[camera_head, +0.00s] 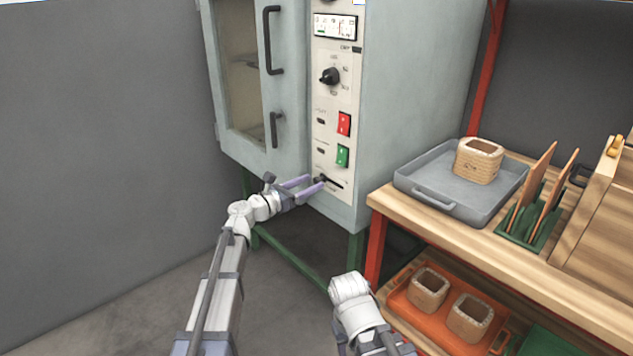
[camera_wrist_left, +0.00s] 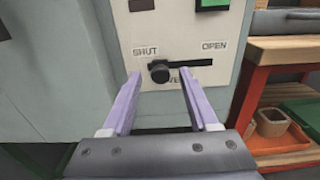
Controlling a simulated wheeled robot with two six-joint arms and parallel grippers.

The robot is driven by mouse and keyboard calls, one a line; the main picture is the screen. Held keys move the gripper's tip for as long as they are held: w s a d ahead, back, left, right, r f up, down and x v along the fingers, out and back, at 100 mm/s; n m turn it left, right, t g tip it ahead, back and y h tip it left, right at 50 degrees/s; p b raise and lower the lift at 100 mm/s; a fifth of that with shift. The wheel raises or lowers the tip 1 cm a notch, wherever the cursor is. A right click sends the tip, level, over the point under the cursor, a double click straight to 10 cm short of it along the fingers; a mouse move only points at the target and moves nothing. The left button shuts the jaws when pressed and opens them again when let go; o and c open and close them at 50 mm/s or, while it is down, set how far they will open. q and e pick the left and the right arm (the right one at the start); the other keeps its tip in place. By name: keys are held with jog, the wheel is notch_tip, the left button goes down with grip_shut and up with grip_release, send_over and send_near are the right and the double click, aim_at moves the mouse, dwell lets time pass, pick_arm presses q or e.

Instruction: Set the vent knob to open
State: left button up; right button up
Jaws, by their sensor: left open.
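The vent knob (camera_wrist_left: 159,72) is a small dark round knob on a horizontal black slot (camera_wrist_left: 190,64) in the oven's control panel (camera_head: 333,80). It sits at the slot's left end, under the word SHUT; OPEN is printed above the right end. My left gripper (camera_head: 315,184) is open in front of the panel's lower part. In the left wrist view its purple fingertips (camera_wrist_left: 160,74) appear on either side of the knob, with gaps. I cannot tell whether they reach around it in depth. My right gripper is out of view.
The panel also has a black dial (camera_head: 330,76), a red switch (camera_head: 344,124) and a green switch (camera_head: 342,156). The oven door (camera_head: 285,100) is closed at left. A wooden bench (camera_head: 460,225) with a grey tray (camera_head: 440,201) stands at right.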

aim_at(315, 181)
pick_arm(q)
jog(key=shift+x, duration=1.6)
grip_shut()
jog(key=shift+s, duration=0.1)
